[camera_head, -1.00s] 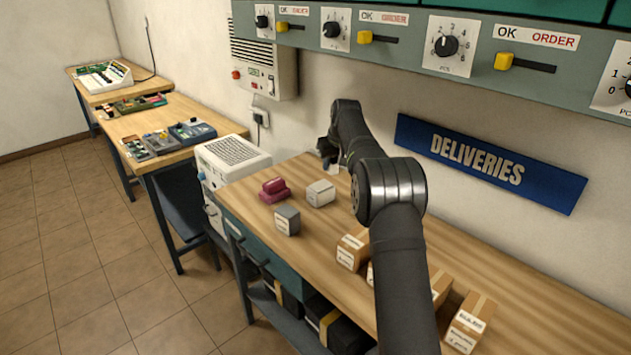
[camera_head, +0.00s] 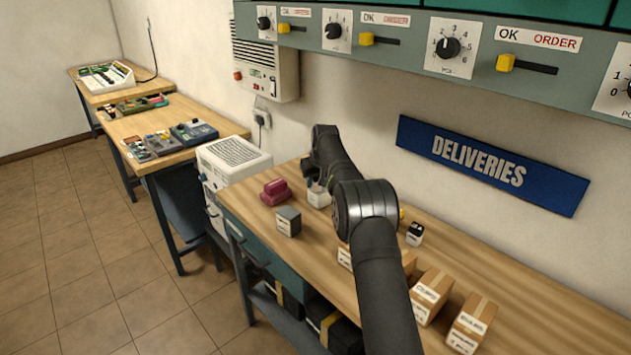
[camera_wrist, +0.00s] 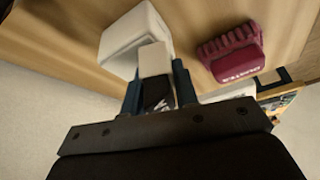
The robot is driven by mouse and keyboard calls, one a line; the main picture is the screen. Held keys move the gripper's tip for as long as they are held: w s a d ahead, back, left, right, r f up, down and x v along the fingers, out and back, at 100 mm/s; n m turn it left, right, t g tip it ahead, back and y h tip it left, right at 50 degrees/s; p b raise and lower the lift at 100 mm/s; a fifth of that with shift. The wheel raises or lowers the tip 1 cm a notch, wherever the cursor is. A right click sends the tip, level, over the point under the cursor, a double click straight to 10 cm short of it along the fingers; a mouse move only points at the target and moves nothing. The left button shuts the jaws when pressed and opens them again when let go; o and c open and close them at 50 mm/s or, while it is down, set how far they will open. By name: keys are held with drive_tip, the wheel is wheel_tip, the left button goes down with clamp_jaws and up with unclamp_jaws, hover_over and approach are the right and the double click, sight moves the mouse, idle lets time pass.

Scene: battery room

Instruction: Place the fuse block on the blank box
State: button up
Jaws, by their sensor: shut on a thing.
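My gripper (camera_wrist: 157,72) is shut on a small block (camera_wrist: 154,60), pale at one end and black with white marks at the other, which I take for the fuse block. Its blue fingers are on either side of it. A plain white box (camera_wrist: 128,35), probably the blank box, lies just beyond the held block in the wrist view; I cannot tell whether they touch. In the head view my gripper (camera_head: 318,176) is over the white box (camera_head: 318,199) and partly hides it. The held block is not clearly visible there.
A dark red ridged block (camera_head: 275,192) stands left of the white box, also in the wrist view (camera_wrist: 232,52). A grey box (camera_head: 288,222) is nearer the table's front edge. Several cardboard boxes (camera_head: 432,296) and a small black-and-white item (camera_head: 414,234) are to the right.

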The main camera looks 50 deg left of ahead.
drive_tip(key=o, duration=1)
drive_tip(key=shift+f, duration=0.15)
drive_tip(key=shift+o, duration=0.2)
drive_tip(key=v, duration=1.2)
drive_tip(key=shift+d, duration=0.1)
